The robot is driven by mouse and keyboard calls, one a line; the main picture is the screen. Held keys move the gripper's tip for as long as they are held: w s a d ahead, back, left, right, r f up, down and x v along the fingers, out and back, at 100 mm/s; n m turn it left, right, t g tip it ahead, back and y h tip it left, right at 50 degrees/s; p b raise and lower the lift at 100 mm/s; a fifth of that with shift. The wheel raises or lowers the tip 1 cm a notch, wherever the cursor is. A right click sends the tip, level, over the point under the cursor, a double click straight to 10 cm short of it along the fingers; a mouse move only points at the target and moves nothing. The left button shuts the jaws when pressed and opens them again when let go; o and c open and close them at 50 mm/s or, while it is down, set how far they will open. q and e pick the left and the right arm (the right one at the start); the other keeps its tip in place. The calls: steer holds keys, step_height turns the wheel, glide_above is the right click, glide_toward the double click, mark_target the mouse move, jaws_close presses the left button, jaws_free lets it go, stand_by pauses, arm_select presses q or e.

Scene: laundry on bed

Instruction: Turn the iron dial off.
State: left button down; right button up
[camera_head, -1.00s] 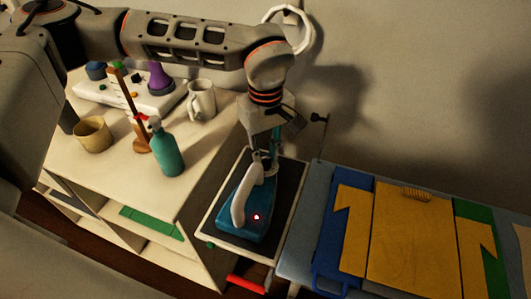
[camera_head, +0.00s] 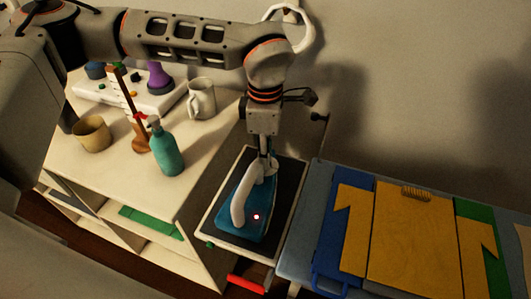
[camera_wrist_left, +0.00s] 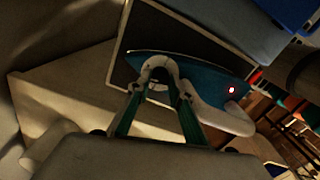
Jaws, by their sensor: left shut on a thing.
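The iron (camera_head: 257,203) has a teal-blue body and a white handle (camera_head: 238,208). It lies on the dark, white-rimmed rest at the ironing board's left end. A red light glows on its body. My left gripper (camera_head: 264,166) points down at the iron's far end, shut on a part there. In the left wrist view the gripper (camera_wrist_left: 158,88) is at a white rounded part of the iron (camera_wrist_left: 200,68). The dial itself is hard to make out behind the fingers. My right gripper is not in view.
A shelf unit (camera_head: 115,170) stands at the left with a teal spray bottle (camera_head: 168,150), a white mug (camera_head: 201,98) and a tan cup (camera_head: 92,134). Folded yellow cloth (camera_head: 412,235) lies on the board at the right. The wall is close behind.

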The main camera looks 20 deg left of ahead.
arm_select(q)
steer(key=n, duration=0.4)
steer(key=shift+r+n, duration=0.1)
steer(key=shift+n, duration=0.3)
steer(key=n, duration=0.3)
steer(key=shift+n+b, duration=0.3)
steer(key=n, duration=1.3)
steer(key=shift+n, duration=0.3)
steer(key=n, duration=0.3)
steer(key=shift+n, duration=0.3)
steer(key=n, duration=0.4)
steer(key=shift+n, duration=1.8)
